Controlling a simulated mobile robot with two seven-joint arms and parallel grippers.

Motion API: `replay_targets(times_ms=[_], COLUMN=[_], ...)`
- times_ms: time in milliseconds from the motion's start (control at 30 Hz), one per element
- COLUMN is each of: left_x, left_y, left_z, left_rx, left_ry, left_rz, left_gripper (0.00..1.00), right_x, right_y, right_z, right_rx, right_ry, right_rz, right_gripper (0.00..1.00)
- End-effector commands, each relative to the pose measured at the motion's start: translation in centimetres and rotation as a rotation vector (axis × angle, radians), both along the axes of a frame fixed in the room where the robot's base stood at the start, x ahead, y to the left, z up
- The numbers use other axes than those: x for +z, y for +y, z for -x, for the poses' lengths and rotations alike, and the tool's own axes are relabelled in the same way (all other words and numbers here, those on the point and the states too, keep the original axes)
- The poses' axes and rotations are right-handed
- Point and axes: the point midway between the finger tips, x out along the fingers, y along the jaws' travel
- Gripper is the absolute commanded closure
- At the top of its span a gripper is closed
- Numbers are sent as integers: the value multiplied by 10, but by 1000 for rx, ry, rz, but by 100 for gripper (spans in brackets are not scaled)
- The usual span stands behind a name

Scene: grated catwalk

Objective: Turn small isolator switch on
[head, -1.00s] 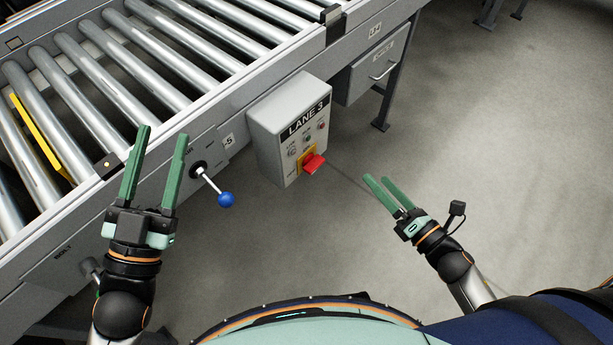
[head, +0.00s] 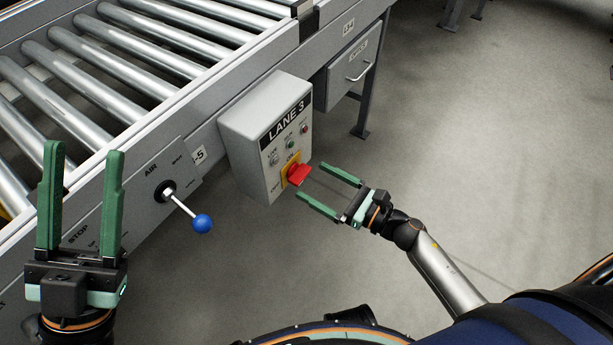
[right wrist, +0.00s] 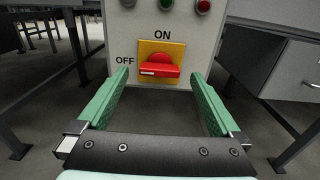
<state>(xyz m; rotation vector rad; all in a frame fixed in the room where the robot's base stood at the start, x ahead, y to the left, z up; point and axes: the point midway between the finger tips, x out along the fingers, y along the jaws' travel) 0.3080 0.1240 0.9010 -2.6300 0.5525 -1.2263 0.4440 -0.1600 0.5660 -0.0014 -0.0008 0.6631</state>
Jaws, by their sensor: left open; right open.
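The small isolator switch (head: 298,174) is a red handle on a yellow plate, low on the front of the grey LANE 3 box (head: 240,135). In the right wrist view the red handle (right wrist: 159,70) lies roughly horizontal, its end toward the OFF label, with ON above the plate. My right gripper (head: 328,186) is open, its fingertips just in front of the switch and apart from it. In the wrist view its fingers stand left and right of the handle. My left gripper (head: 82,175) is open and empty at the lower left, in front of the conveyor side.
A roller conveyor (head: 150,95) runs along the back left. A lever with a blue knob (head: 202,223) sticks out between my left gripper and the box. A grey drawer unit (head: 355,70) hangs right of the box. The floor at right is clear.

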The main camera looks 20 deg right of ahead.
Motion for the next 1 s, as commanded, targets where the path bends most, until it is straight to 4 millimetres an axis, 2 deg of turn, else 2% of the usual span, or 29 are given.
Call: replay_targets(times_ms=[100, 233, 600, 1000], left_x=[-2, -3, -3, -3], left_y=[0, 0, 0, 0], left_z=[0, 0, 0, 0], left_rx=[-2, -2, -4, -4], left_ry=[2, 3, 3, 3], left_rz=[2, 2, 3, 3], left_gripper=[50, 50, 50, 50], right_x=[0, 0, 0, 0], right_y=[12, 18, 21, 21], right_z=[-15, -24, -27, -27], right_rx=[0, -1, -1, -1], right_ry=[-2, 1, 2, 2], right_rz=[-1, -1, -1, -1], right_gripper=[0, 0, 1, 46])
